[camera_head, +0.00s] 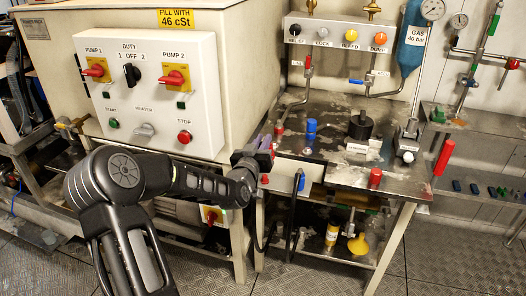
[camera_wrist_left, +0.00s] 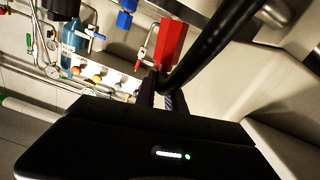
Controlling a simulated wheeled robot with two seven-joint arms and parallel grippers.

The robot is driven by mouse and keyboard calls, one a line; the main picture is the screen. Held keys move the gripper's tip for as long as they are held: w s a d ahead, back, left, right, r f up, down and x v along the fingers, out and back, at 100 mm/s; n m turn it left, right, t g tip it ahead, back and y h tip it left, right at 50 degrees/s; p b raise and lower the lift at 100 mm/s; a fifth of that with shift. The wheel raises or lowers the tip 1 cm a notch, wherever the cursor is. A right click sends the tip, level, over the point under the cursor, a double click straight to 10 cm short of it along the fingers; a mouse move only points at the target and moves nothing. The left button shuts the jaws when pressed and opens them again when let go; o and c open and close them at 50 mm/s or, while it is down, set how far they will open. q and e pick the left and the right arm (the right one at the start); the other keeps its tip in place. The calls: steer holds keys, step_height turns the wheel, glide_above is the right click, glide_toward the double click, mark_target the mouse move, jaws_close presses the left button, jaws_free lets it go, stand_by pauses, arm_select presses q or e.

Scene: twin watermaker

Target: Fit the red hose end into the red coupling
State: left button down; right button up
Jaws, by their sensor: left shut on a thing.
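My left gripper (camera_head: 262,148) is at the left front corner of the metal work table. In the head view the held end is mostly hidden by the gripper. A short red cylinder (camera_head: 375,177) stands on the table's front edge, right of the gripper and apart from it; I cannot tell if this is the red coupling. My right gripper is not in view.
A blue fitting (camera_head: 311,129) and a black knob (camera_head: 361,125) stand on the table (camera_head: 330,172). A blue-ended hose (camera_head: 300,182) hangs at its front. The control box (camera_head: 150,95) is left of the gripper. A red handle (camera_head: 444,157) is at right.

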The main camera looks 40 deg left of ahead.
arm_select(q)
steer(key=shift+r, duration=0.1)
stand_by(0.5)
steer(key=c, duration=2)
jaws_free()
jaws_close()
step_height(320, 180, up, 9)
steer(key=p, duration=0.5)
steer(key=shift+r, duration=0.2)
steer(key=shift+w+a+f+b, duration=0.2)
steer(key=shift+w+f+b, duration=0.45)
steer(key=shift+b, duration=0.2)
steer(key=w+a+m+b, duration=0.1)
steer(key=w+a, duration=0.1)
steer(key=w, duration=0.6)
steer(key=w+a+m+b, duration=0.1)
steer(key=w+a, duration=0.2)
steer(key=w, duration=0.5)
steer(key=shift+a+r+b, duration=0.25)
steer(key=shift+a+b, duration=0.1)
steer(key=shift+b, duration=0.05)
